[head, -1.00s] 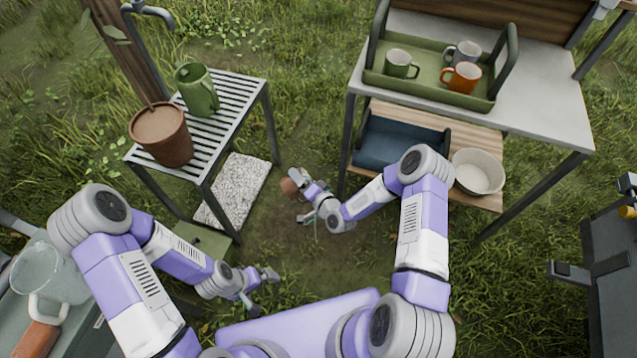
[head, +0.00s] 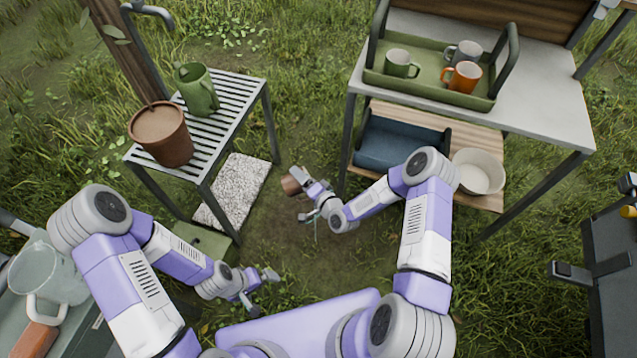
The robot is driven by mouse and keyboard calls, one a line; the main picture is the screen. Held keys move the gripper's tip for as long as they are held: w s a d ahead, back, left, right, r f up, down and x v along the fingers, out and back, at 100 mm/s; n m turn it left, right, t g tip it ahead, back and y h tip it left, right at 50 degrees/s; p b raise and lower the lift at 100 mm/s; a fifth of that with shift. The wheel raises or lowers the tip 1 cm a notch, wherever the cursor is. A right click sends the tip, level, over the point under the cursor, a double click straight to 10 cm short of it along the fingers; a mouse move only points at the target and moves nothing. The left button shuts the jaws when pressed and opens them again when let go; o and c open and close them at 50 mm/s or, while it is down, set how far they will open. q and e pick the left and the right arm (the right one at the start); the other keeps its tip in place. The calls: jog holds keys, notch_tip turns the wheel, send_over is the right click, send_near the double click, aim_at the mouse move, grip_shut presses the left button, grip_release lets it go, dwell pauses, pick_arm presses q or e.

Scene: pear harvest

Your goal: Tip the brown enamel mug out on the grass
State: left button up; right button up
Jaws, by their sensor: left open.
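The brown enamel mug (head: 291,185) is at the tip of my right gripper (head: 304,196), above the bare, grassy ground in the middle of the head view. It is small here and partly hidden by the gripper. It looks tilted on its side, and I cannot see into it. My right gripper seems shut on it, though the contact is too small to see clearly. My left gripper (head: 261,289) is open and empty, low over the grass (head: 290,292) at the lower middle.
A slatted stand (head: 232,97) at left holds a green jug (head: 197,90) and a terracotta pot (head: 161,135). A speckled mat (head: 234,190) lies beside it. At right, a table (head: 545,115) bears a green tray (head: 430,86) with mugs. A white bowl (head: 478,172) sits on its lower shelf.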

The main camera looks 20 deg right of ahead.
jog(key=shift+d+r, duration=0.1)
dwell(0.3)
jog(key=shift+d+r+m+t+y, duration=0.15)
jog(key=shift+d+m+t+y, duration=0.2)
jog(key=shift+d+m, duration=0.5)
dwell(0.5)
jog(key=shift+d+r+m+t+y, duration=0.25)
jog(key=shift+m+y, duration=0.1)
jog(key=shift+m, duration=0.6)
dwell(0.8)
